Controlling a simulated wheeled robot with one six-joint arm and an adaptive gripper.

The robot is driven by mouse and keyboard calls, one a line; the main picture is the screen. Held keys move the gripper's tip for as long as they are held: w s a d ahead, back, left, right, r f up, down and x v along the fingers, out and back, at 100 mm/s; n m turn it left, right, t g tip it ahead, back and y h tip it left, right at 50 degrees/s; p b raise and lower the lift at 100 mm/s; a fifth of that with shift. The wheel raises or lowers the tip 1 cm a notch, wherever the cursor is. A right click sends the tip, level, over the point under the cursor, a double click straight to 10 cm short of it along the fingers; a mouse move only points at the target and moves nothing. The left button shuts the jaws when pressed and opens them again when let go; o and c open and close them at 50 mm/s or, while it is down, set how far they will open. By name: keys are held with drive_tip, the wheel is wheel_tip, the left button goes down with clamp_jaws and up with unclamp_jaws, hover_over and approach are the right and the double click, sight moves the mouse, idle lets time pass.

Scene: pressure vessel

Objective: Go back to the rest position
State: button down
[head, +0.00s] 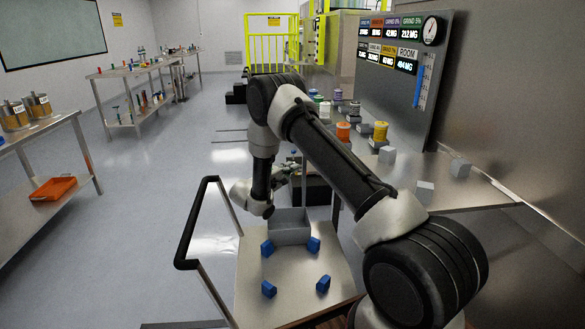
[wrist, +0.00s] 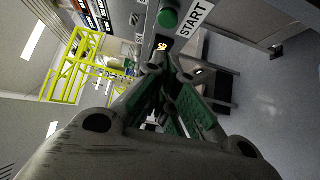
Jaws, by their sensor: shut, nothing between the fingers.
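My gripper (head: 288,172) is in the middle of the head view, partly hidden behind my arm, above and behind the grey bin on the cart. The wrist view shows its green-padded fingers (wrist: 163,66) brought together at the tips with nothing held. A green round button (wrist: 168,18) beside a START label (wrist: 194,19) lies beyond the fingertips in the wrist view, apart from them. My arm is bent, with its elbow raised over the cart.
The cart (head: 250,275) carries a grey open bin (head: 290,228) and several blue blocks (head: 268,289). A workbench (head: 455,190) on the right holds spools and grey blocks below a gauge panel (head: 405,75). A yellow cage (head: 270,47) stands behind.

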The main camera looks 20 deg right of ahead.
idle(0.3)
drive_tip(key=s+d+f+n+g, duration=0.2)
drive_tip(key=s+d+f+g, duration=0.25)
drive_tip(key=s, duration=0.25)
drive_tip(key=s+d+r+g+y, duration=0.2)
drive_tip(key=s+r+g+y, duration=0.15)
drive_tip(key=s+g, duration=0.45)
drive_tip(key=s+a+r+m+t+y, duration=0.2)
drive_tip(key=s+r+y, duration=0.2)
drive_tip(key=s+r, duration=0.5)
drive_tip(key=s+a+r+m+t+y, duration=0.3)
drive_tip(key=s+r, duration=0.6)
drive_tip(key=s, duration=0.4)
drive_tip(key=s+a+r+m+t+y, duration=0.2)
drive_tip(key=s+r+y, duration=0.3)
drive_tip(key=s+r, duration=0.4)
drive_tip(key=s+a+t, duration=0.1)
drive_tip(key=s, duration=0.1)
drive_tip(key=shift+s+a+r+m, duration=0.15)
drive_tip(key=shift+s+m, duration=0.15)
drive_tip(key=shift+m, duration=0.1)
